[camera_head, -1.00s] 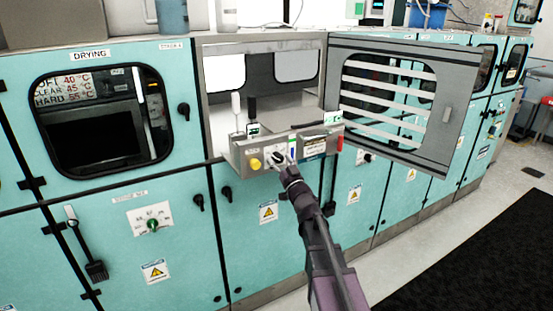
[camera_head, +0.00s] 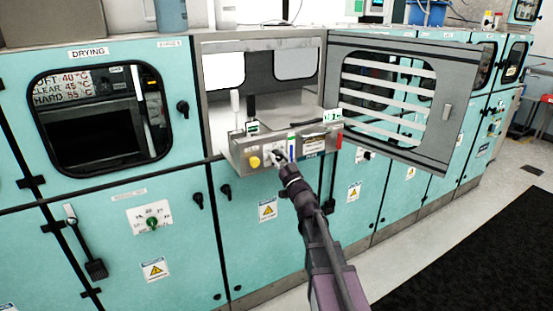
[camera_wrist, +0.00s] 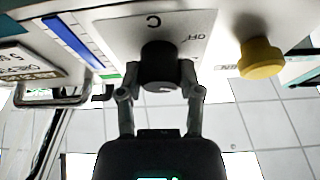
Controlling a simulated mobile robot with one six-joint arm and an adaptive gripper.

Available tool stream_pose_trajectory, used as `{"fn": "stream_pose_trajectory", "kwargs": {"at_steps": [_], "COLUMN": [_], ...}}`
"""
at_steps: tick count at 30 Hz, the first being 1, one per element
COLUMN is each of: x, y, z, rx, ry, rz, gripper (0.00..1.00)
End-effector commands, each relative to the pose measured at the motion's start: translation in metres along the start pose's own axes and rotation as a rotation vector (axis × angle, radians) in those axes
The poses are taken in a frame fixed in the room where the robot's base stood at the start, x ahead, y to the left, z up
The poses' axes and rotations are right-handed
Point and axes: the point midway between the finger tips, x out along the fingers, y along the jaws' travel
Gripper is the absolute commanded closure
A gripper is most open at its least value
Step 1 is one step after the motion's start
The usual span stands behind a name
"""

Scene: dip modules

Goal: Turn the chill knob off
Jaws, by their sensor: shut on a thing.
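The chill knob, a black round knob (camera_wrist: 160,66) on a white plate (camera_wrist: 112,32) lettered "OFF" and "C", is in the middle of the wrist view. My gripper (camera_wrist: 158,90) is around it with one finger on each side, shut on the knob. In the head view my gripper (camera_head: 284,164) reaches the front panel (camera_head: 240,160) of the open bay, and it hides most of the knob. The exact angle of the knob's pointer is hard to tell.
A yellow button (camera_wrist: 260,58) sits beside the knob; it also shows in the head view (camera_head: 255,162). A metal handle (camera_wrist: 50,96) is on the other side. The barred door (camera_head: 400,100) stands open to the right of the bay.

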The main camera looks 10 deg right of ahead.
Motion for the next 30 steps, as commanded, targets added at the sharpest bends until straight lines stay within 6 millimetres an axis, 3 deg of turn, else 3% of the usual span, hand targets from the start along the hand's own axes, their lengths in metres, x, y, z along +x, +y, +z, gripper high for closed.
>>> {"fn": "stream_pose_trajectory", "kwargs": {"at_steps": [11, 30], "x": [0.0006, 0.0013], "y": [-0.0009, -0.0013], "z": [-0.001, -0.0028], "rx": [-0.171, -0.707], "ry": [0.001, 0.002], "rz": [-0.074, -0.297], "gripper": [1.0, 1.0]}}
